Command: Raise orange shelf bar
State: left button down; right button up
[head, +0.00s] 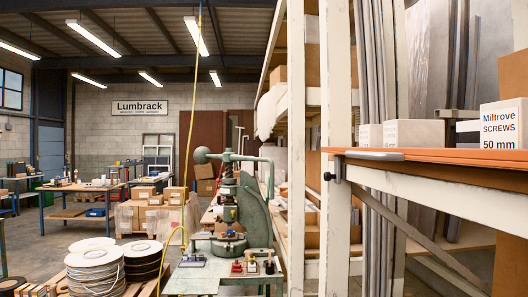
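An orange bar or board (450,156) runs along the top of the white shelf frame at the right, close to me. It looks about level and lies on or just above the white rail (440,188). I cannot tell whether it touches the rail all along. A grey metal piece (366,155) sits at its left end, with a black knob (328,176) just below on the post. A slanting brace (410,230) runs down to the right beneath the rail. Neither of my grippers is in view.
White boxes, one marked Miltrove Screws (500,124), stand behind the orange bar. Tall metal lengths (375,70) lean behind the post. A green fly press (250,200) stands on a bench left of the shelf. Cable reels (95,260) stand at the lower left.

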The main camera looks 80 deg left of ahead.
aim_at(503, 157)
jog(key=k+u, duration=0.15)
jog(key=u, duration=1.5)
